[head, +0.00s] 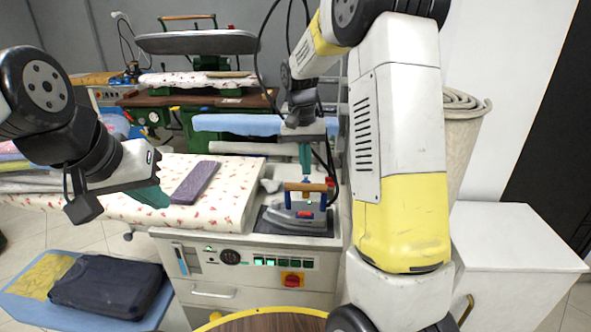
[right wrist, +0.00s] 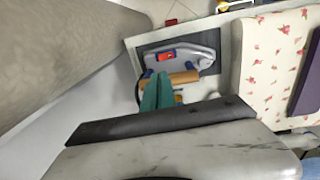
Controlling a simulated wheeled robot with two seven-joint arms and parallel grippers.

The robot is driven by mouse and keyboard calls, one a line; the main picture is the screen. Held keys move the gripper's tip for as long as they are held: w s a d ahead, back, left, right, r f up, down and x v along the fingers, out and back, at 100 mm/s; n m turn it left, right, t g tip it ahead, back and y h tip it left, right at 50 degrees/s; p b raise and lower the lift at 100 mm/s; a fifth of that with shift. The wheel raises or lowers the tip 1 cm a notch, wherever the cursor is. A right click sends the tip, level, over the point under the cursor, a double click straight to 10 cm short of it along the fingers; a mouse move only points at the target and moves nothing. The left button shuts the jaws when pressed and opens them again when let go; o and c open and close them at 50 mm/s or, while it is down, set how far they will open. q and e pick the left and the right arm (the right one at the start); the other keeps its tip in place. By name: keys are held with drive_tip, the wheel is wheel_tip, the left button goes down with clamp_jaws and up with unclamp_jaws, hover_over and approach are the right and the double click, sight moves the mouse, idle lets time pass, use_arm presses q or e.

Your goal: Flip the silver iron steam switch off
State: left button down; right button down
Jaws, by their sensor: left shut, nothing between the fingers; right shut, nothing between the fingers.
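The silver iron (head: 290,217) rests on a dark pad at the right end of the ironing station, its wooden handle (head: 305,187) on blue posts. A red switch (head: 305,214) sits on its body. The iron (right wrist: 200,52) and red switch (right wrist: 166,56) also show in the right wrist view. My right gripper (head: 305,168), with teal fingers, is shut and empty, pointing down just above the handle. In the right wrist view its fingers (right wrist: 157,92) overlap the handle; I cannot tell if they touch. My left gripper (head: 152,196) is shut and empty over the floral board.
A purple folded cloth (head: 195,182) lies on the floral ironing board (head: 228,190). The station's front panel has a red knob (head: 292,280) and several green buttons. A dark cable hangs beside the iron. A white cabinet (head: 515,245) stands at right; folded dark clothes (head: 108,287) lie lower left.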

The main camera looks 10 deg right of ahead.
sight(308, 213)
drive_tip(key=shift+w+a+r, duration=0.1)
drive_tip(key=shift+w+a, duration=0.15)
drive_tip(key=shift+a, duration=0.3)
drive_tip(key=f, duration=0.4)
drive_tip(key=d+f, duration=0.1)
drive_tip(key=f, duration=0.9)
drive_tip(key=shift+s+d, duration=0.25)
drive_tip(key=shift+d, duration=0.05)
